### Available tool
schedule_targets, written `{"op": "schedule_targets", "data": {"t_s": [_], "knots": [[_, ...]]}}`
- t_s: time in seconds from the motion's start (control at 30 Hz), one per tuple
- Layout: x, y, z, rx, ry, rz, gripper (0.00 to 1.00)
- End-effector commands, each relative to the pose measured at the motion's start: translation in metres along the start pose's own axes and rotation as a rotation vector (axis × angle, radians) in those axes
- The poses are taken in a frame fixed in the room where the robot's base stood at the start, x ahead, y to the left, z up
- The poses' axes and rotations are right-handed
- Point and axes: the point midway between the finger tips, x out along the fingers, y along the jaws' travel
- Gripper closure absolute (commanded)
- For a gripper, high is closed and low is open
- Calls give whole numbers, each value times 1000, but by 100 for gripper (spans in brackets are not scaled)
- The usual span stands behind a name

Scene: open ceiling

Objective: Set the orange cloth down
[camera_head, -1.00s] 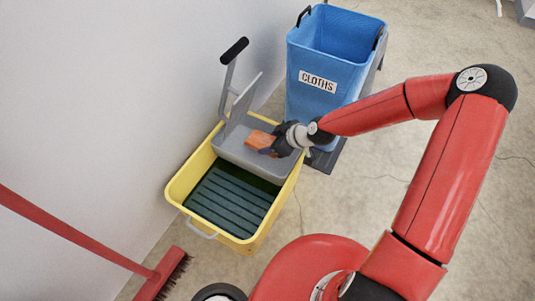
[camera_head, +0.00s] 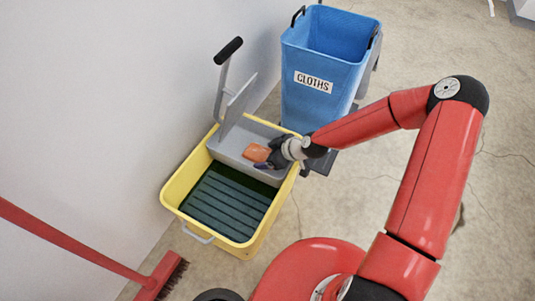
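The orange cloth (camera_head: 256,153) is a small folded-looking piece at the grey wringer (camera_head: 233,141) on the yellow mop bucket (camera_head: 179,184). My gripper (camera_head: 266,158) is at the cloth's right side, coming in from the right over the wringer. Its dark fingers meet or overlap the cloth in the picture. They are too small to tell whether they are closed on it. Whether the cloth rests on the wringer or hangs just above it cannot be told.
A blue bin (camera_head: 318,100) marked CLOTHS stands behind the yellow bucket. The wringer's lever (camera_head: 226,70) rises at the left, near the wall. A red broom (camera_head: 92,252) leans at the lower left. The floor at the right is clear.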

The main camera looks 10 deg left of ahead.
Motion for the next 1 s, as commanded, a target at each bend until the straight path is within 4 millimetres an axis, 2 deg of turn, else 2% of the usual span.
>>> {"op": "schedule_targets", "data": {"t_s": [0.37,0.47,0.8,1.0], "knots": [[-4,0,-3,1,0,1,19],[-18,1,-3,1,1,1,19],[-91,1,-3,3,0,3,19],[-116,0,-3,2,1,1,19]]}}
